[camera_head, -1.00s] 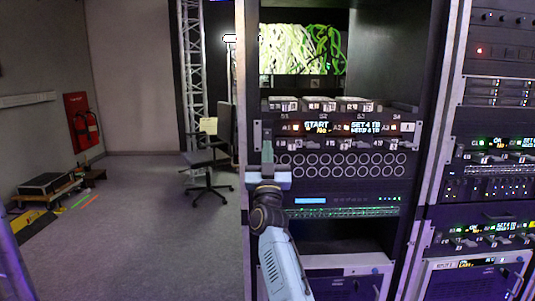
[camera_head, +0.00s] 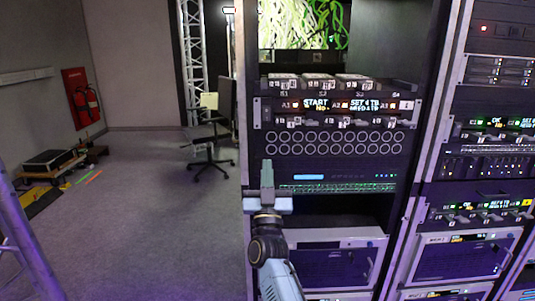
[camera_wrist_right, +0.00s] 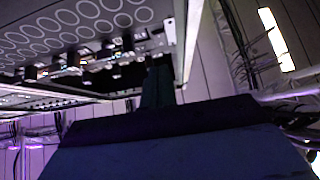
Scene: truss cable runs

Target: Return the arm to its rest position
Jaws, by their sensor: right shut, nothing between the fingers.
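My right gripper (camera_head: 267,172) is in front of the left side of the equipment rack (camera_head: 250,225) in the head view, pointing up and away. It is shut and holds nothing. In the right wrist view its dark fingers (camera_wrist_right: 158,85) show at the middle, close to the rack front in the picture; I cannot tell whether they touch it. My left gripper is not in view.
The rack holds a panel of round holes (camera_head: 330,144), a display unit with START text (camera_head: 318,105) and a lower unit (camera_head: 335,265). A second rack (camera_head: 490,100) stands at right. An office chair (camera_head: 210,140) stands at left. The floor (camera_head: 150,220) at left is mostly clear.

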